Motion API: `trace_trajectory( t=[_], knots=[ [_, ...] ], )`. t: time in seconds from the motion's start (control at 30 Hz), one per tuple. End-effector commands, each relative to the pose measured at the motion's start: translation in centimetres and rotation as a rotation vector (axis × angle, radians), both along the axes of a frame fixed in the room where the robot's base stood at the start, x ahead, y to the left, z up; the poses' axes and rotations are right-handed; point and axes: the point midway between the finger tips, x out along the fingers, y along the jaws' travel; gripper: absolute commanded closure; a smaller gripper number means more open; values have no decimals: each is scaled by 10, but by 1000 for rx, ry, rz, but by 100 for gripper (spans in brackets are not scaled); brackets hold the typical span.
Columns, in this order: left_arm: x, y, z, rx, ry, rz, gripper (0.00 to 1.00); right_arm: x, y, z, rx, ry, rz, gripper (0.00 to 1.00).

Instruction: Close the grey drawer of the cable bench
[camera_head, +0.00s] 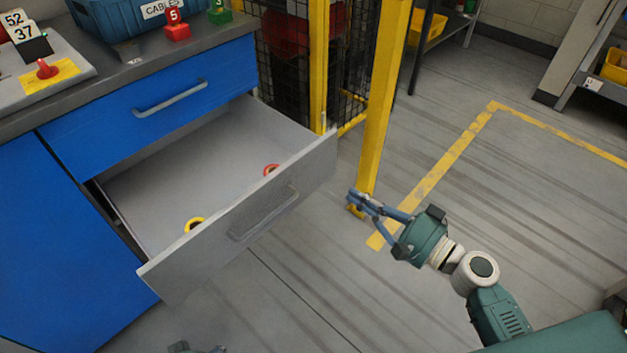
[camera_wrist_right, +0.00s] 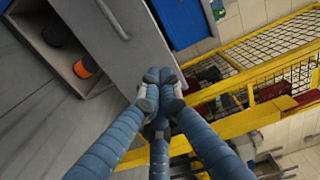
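The grey drawer (camera_head: 205,165) of the blue bench stands pulled well out in the head view. Its grey front has a bar handle (camera_head: 263,212). Only a sliver, perhaps my left gripper, shows at the head view's bottom edge.
A blue closed drawer (camera_head: 150,105) sits above the grey one. A blue cable bin (camera_head: 125,25) and numbered blocks stand on the bench top. A yellow post (camera_head: 383,95) and mesh fence stand close to the right gripper. Open floor lies to the right.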

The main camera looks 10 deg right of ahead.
Motion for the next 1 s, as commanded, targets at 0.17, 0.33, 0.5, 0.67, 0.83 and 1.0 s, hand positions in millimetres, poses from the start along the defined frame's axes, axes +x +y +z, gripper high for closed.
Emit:
trace_trajectory(
  t=[0.17,0.33,0.5,0.67,0.83,1.0],
  knots=[
    [-1,0,-6,1,6,-1,39,16,12,6,5,-5,3,100],
    [-6,0,-24,2,17,-2,39,45,32,6,4,-6,3,100],
    [-11,1,-40,3,25,-4,39,75,53,5,4,-4,1,100],
    [-14,1,-52,3,30,-5,39,96,70,4,3,-3,1,100],
    [-17,2,-58,2,32,-6,39,109,79,3,3,-3,0,100],
    [-17,2,-60,2,32,-6,39,112,82,2,2,-1,0,100]
  ],
)
